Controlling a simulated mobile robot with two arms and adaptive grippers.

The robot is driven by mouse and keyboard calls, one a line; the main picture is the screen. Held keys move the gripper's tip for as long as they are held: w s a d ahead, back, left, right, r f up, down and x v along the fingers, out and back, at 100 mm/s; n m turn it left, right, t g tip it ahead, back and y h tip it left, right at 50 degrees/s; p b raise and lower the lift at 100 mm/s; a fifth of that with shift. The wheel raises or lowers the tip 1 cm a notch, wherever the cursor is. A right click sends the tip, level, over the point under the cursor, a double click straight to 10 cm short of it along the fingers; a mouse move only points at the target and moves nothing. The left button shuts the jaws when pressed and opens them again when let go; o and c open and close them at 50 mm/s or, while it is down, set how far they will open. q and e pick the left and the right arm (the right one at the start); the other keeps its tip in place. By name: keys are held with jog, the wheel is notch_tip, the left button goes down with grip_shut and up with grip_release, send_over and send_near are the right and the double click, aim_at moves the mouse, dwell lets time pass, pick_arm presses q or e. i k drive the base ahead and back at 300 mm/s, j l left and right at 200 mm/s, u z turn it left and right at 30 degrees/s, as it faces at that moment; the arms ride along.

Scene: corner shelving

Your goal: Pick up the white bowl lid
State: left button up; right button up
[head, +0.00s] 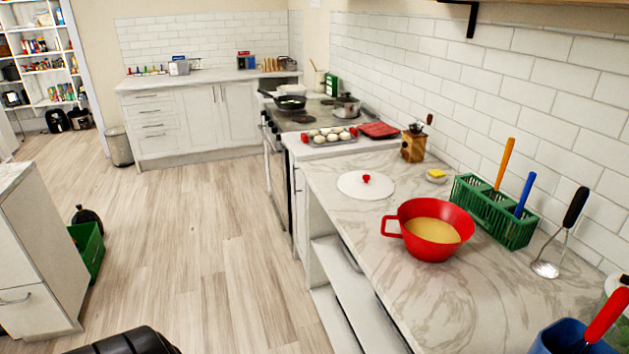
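The white bowl lid (350,187) lies flat on the marble counter (335,217), with a small red knob on top. It is left of and behind the red bowl (433,252), a handled bowl holding a yellowish liquid. The lid and bowl are apart, and nothing covers the lid. Neither of my grippers can be made out in the head view. Only a dark part of what looks like my own body shows at the bottom edge.
A green basket (478,212) with orange- and blue-handled utensils stands behind the bowl. A tray of round items (328,136) lies beyond the lid.

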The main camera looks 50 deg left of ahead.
aim_at(360, 185)
jog(key=u, duration=1.15)
jog(key=i+j, duration=0.2)
jog(key=j, duration=0.15)
jog(key=i+j+z, duration=0.15)
jog(key=j, duration=0.15)
jog(key=i+j+z, duration=0.2)
jog(key=j, duration=0.15)
jog(key=j+z, duration=0.15)
jog(key=j, duration=0.2)
jog(key=i+j+z, duration=0.2)
jog(key=j, duration=0.2)
